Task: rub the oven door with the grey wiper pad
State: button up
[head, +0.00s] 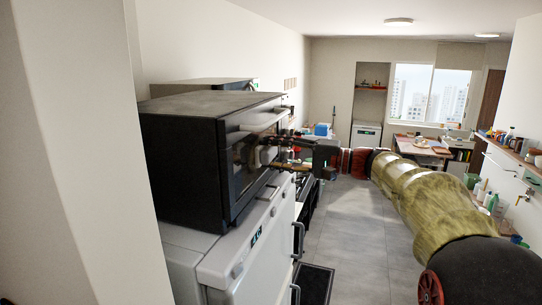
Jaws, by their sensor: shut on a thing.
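The black oven (180,165) stands on a white appliance in the left half of the head view. Its dark glass door (238,190) faces right and is seen at a steep angle, with a pale handle along its upper part. My gripper (268,153) reaches in from the right in front of the door, its fingers pointing at it. It is shut on the grey wiper pad, which is small and hard to make out against the door. I cannot tell whether the pad touches the glass.
The white appliance (215,262) below has knobs and a small display. A dark mat (314,284) lies on the floor. A wall shelf with bottles and jars (510,148) is at the right. The tiled floor (345,235) in the middle is clear.

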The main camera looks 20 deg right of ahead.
aim_at(277, 149)
jog(key=shift+w+d, duration=0.6)
jog(key=shift+w, duration=0.2)
jog(key=shift+w+d, duration=0.55)
jog(key=shift+w, duration=0.25)
jog(key=shift+f, duration=0.15)
